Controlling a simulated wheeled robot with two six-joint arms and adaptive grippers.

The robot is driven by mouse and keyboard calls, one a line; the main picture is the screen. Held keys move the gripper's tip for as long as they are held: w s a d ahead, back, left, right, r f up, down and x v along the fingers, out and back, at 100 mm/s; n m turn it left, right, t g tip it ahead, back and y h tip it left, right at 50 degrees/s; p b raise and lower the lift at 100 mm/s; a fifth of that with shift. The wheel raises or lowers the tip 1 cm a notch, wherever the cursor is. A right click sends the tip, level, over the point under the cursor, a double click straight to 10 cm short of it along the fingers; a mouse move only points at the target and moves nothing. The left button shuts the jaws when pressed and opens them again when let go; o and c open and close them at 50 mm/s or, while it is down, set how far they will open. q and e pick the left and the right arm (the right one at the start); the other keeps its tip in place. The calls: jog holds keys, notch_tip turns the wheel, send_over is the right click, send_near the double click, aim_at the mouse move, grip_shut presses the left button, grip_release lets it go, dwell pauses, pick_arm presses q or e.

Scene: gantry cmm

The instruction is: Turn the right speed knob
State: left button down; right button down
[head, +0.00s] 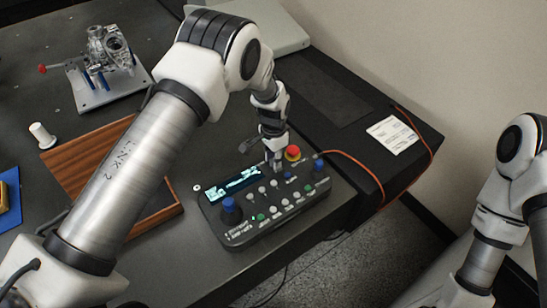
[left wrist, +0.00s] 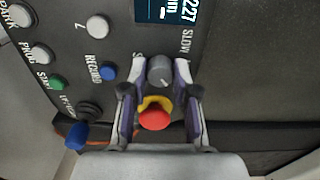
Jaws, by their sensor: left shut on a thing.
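The control box (head: 322,197) lies on the dark table in the head view, with a lit screen (head: 235,183), several buttons and blue-topped sticks. A small grey knob (left wrist: 160,70) with a white pointer line sits beside the lettering "SLOW" and the screen in the left wrist view. My left gripper (head: 275,167) reaches down onto the far part of the box. In the left wrist view its fingers (left wrist: 160,68) are on both sides of the grey knob, shut on it. In the head view the gripper hides this knob. My right arm shows at the right edge; its gripper is out of view.
A red emergency button (head: 292,153) with a yellow collar stands close to the left gripper, and between its fingers' bases in the wrist view (left wrist: 155,118). An orange cable (head: 352,158) runs from the box. A wooden tray (head: 88,150) and metal part (head: 108,48) lie left.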

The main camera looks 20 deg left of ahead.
pick_arm(q)
jog(key=c, duration=0.9)
grip_release()
notch_tip(320, 180, up, 12)
